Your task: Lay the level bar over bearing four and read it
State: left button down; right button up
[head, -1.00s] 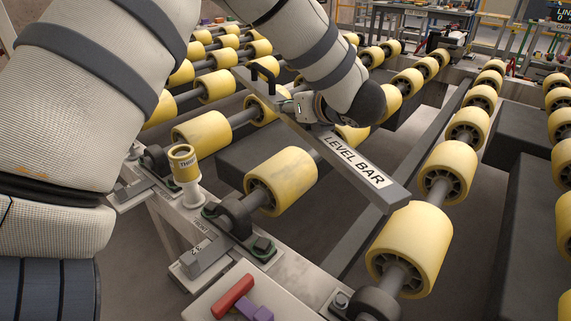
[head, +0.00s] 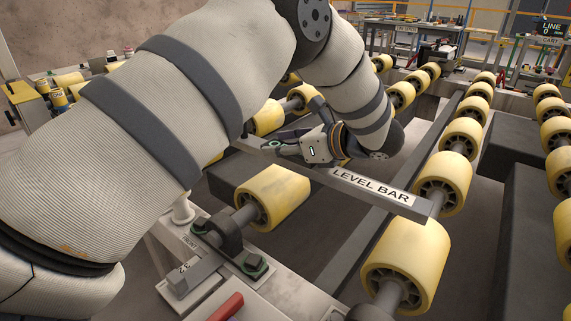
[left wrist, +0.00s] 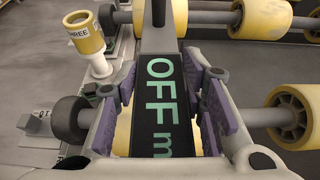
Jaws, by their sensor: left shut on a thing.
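A yellow-topped post marked "THREE" (left wrist: 85,35) stands beside the rail. I cannot tell which bearing is four.
Yellow rollers (head: 408,260) run in rows across the frame, with dark gaps and beams between them. A red block (head: 227,307) lies on the near rail. Benches (head: 410,30) stand at the back. My left arm hides much of the left side.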

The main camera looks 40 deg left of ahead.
aim_at(331, 171)
pick_arm(q)
jog(key=shift+d+f, duration=0.25)
jog(key=shift+d, duration=0.05)
jog(key=f, duration=0.3)
jog(key=shift+d+f, duration=0.25)
jog(key=shift+f, duration=0.05)
jog(key=c, duration=1)
grip_release()
jog(key=shift+c, duration=0.2)
jog(key=b+v, duration=0.1)
jog(key=v, duration=1.1)
